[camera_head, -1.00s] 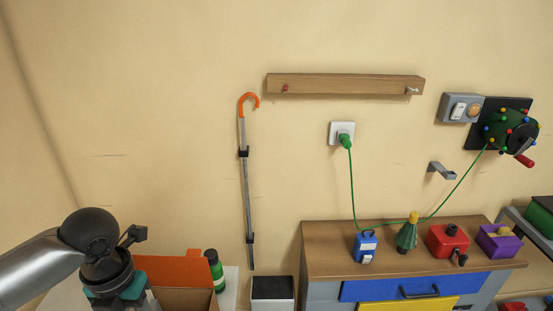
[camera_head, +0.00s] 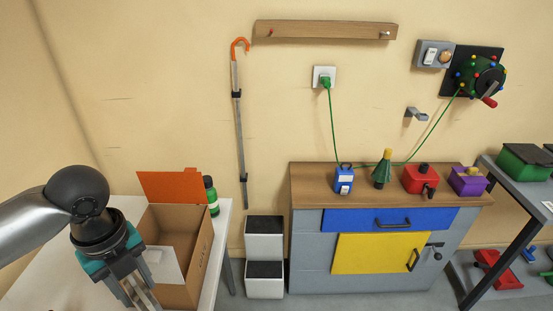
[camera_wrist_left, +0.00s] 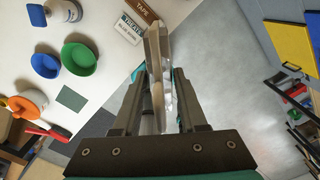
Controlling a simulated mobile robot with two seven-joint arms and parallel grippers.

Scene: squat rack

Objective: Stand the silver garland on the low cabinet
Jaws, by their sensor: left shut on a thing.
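My left gripper (camera_head: 140,295) is at the lower left, in front of the open cardboard box, pointing down. In the left wrist view its fingers (camera_wrist_left: 158,110) are shut on a shiny silver, faceted upright thing, which I take for the silver garland (camera_wrist_left: 159,60). In the head view the held thing is cut off or hard to make out between the fingers. The low cabinet (camera_head: 305,220) stands right of centre against the wall, with a wooden top, a blue drawer and a yellow door. My right gripper is not in view.
The top's left end is bare.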

